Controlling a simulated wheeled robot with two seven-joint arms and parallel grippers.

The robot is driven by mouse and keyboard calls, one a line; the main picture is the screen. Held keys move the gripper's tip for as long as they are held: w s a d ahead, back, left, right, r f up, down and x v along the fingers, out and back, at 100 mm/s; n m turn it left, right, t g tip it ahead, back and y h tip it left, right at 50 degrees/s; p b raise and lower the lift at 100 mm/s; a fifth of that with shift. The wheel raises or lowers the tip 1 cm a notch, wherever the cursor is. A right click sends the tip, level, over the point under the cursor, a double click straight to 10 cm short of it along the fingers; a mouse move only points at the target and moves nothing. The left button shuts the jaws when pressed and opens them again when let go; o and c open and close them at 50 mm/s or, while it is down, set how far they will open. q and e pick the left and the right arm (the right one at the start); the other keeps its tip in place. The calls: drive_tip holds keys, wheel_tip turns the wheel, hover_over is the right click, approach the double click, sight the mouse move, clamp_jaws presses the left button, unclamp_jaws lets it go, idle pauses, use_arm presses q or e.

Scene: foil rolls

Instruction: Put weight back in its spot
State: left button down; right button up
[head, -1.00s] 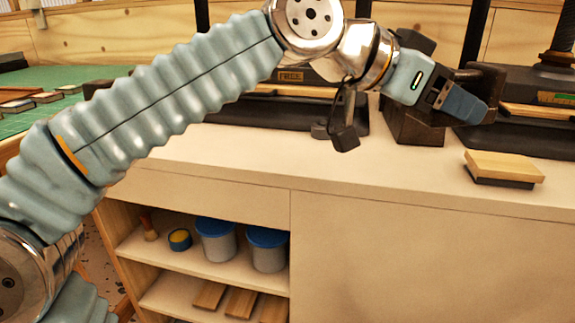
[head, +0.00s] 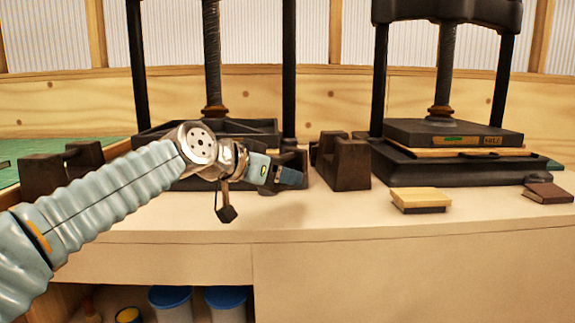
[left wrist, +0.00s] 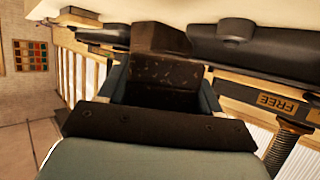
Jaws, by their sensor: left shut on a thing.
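My left gripper (head: 289,178) reaches in from the left over the bench, in front of the left press. Its fingers are shut on a dark block, which I take for the weight. In the left wrist view this dark speckled block (left wrist: 165,75) sits between the fingers; in the head view I cannot clearly separate it from the dark press behind. A dark U-shaped iron block (head: 345,162) stands on the bench just right of the gripper. A similar dark block (head: 45,177) stands at the far left. My right gripper is in neither view.
The left press (head: 210,130) and right press (head: 452,135) stand at the back. A pale book (head: 420,199) and a brown book (head: 547,193) lie at the right. The bench front (head: 330,235) is clear. Blue-lidded tubs (head: 226,300) stand on the shelf below.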

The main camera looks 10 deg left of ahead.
sight(273, 211)
use_arm(q)
drive_tip(key=shift+w+a+f, duration=0.35)
drive_tip(key=shift+w+f, duration=0.15)
drive_tip(key=shift+f, duration=0.15)
drive_tip(key=shift+w+a+f, duration=0.35)
drive_tip(key=shift+w+f, duration=0.1)
drive_tip(key=shift+f, duration=0.15)
drive_tip(key=shift+w+a+f+b, duration=0.15)
drive_tip(key=shift+f+b, duration=0.2)
drive_tip(key=shift+f, duration=0.55)
drive_tip(key=shift+w+f+b, duration=0.1)
drive_tip(key=shift+f+b, duration=0.2)
drive_tip(key=shift+f, duration=0.6)
drive_tip(key=shift+f, duration=0.1)
drive_tip(key=shift+c, duration=1)
unclamp_jaws()
drive_tip(key=shift+f, duration=0.15)
drive_tip(key=shift+s+r, duration=0.1)
drive_tip(key=shift+r, duration=0.1)
drive_tip(key=v, duration=1.1)
drive_tip(key=shift+s+a+b, duration=0.25)
drive_tip(key=shift+s+b, duration=0.1)
